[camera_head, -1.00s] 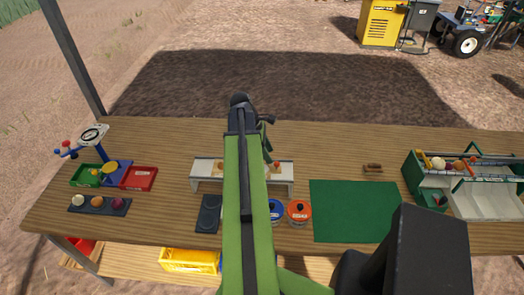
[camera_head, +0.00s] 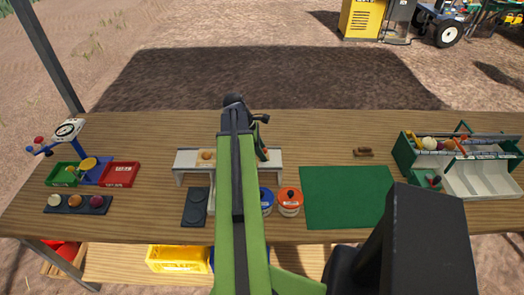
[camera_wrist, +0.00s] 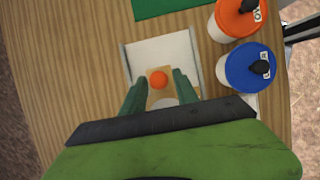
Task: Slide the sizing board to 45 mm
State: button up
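The sizing board looks to be the low white bench (camera_head: 190,168) in the middle of the table, partly hidden behind my arm. A tan patch with a small round orange piece (camera_head: 206,156) shows on its left part. In the wrist view the white bench top (camera_wrist: 165,48) carries a tan block with a round orange knob (camera_wrist: 159,79). My gripper (camera_wrist: 158,88) is open, with its two green fingers apart on either side of the knob and block. I cannot tell whether they touch. The head view shows my gripper (camera_head: 262,142) over the bench's right part. No scale marks are readable.
Blue-lidded (camera_head: 266,200) and orange-lidded (camera_head: 290,201) jars stand close in front of the bench's right end. A dark plate (camera_head: 195,206) lies front left. A green mat (camera_head: 345,197) is to the right. A scale (camera_head: 70,130) with trays stands at left, a green toolbox (camera_head: 405,152) at right.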

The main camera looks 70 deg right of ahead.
grip_shut()
jog(key=shift+s, duration=0.1)
jog(key=s+d, duration=0.3)
jog(key=s, duration=0.4)
jog(key=shift+s, duration=0.2)
dwell(0.3)
jog(key=o, duration=1)
grip_release()
jog(key=shift+o, duration=0.2)
